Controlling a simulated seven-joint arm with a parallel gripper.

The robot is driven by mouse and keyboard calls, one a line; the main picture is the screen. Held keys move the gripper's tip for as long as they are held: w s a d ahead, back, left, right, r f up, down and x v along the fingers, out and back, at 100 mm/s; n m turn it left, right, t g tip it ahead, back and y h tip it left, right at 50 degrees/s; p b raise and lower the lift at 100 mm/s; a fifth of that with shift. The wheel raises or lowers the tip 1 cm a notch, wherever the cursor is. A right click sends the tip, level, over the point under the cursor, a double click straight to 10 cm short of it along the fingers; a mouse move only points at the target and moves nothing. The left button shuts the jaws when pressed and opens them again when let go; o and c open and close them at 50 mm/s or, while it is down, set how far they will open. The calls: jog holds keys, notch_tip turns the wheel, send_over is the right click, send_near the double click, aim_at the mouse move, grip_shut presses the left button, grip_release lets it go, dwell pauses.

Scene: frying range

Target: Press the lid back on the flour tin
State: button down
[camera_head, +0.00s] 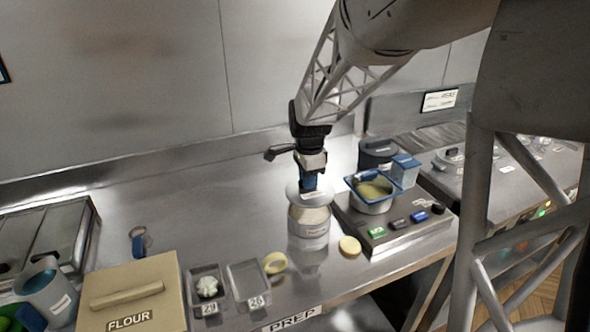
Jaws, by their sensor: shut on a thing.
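A round, pale tin (309,224) with a small label stands on the steel counter near the middle of the view. A pale, translucent round lid (296,194) is at its top, wider than the tin's neck. My gripper (309,187) points down from above and is shut on the lid at its centre. I cannot tell whether the lid is seated or a little above the rim. The fingertips are small and partly hidden by the blue piece at the lid's middle.
A yellow round piece (349,246) lies in front.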

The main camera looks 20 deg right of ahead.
jog(key=shift+f, duration=2.6)
jog(key=shift+f, duration=0.2)
dwell(0.8)
jog(key=c, duration=0.5)
grip_release()
jog(key=shift+r, duration=0.25)
jog(key=shift+r, duration=3.25)
jog(key=shift+c, duration=0.3)
grip_shut()
